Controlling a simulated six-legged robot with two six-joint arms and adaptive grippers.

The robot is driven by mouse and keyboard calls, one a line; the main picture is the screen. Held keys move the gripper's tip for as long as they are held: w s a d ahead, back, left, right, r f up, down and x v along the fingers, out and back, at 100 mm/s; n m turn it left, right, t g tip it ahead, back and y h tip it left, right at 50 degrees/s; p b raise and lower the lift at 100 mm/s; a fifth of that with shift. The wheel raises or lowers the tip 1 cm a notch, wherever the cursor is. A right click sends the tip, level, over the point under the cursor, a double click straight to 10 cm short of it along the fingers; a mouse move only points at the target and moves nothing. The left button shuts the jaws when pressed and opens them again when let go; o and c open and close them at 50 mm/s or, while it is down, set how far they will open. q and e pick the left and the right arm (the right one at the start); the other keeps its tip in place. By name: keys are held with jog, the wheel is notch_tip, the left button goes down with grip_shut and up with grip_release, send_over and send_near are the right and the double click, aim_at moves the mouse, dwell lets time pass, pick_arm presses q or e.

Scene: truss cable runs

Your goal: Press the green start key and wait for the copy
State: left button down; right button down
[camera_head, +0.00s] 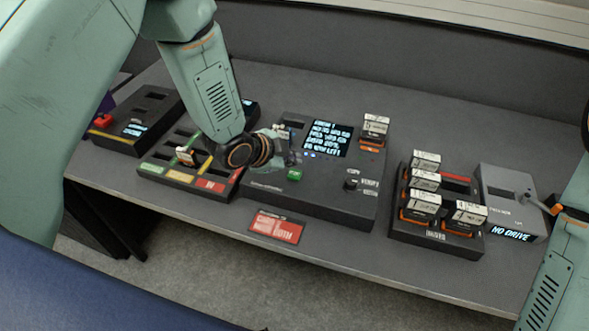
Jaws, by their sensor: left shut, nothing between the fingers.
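The green start key (295,174) is a small raised block on the front of the dark copy station (320,197). My left gripper (291,157) is just above and behind the key in the picture, shut and empty. I cannot tell whether it touches the station; the key's top shows clear of it. The station's screen (328,138) is lit with several lines of text, too small to read surely. A white-labelled cartridge (375,127) stands in the station's right slot. The left slot area is partly hidden by my gripper. My right gripper is not clearly in view.
A rack (410,238) with several cartridges stands to the right, beside a grey box (497,184) reading "NO DRIVE". A sorting tray (200,193) with coloured labels and one cartridge lies left. A red card (277,228) lies at the table's front edge.

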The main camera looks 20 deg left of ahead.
aim_at(292, 176)
pick_arm(q)
jog(key=shift+r+p, duration=1.1)
jog(key=shift+r, duration=0.55)
jog(key=shift+f, duration=0.1)
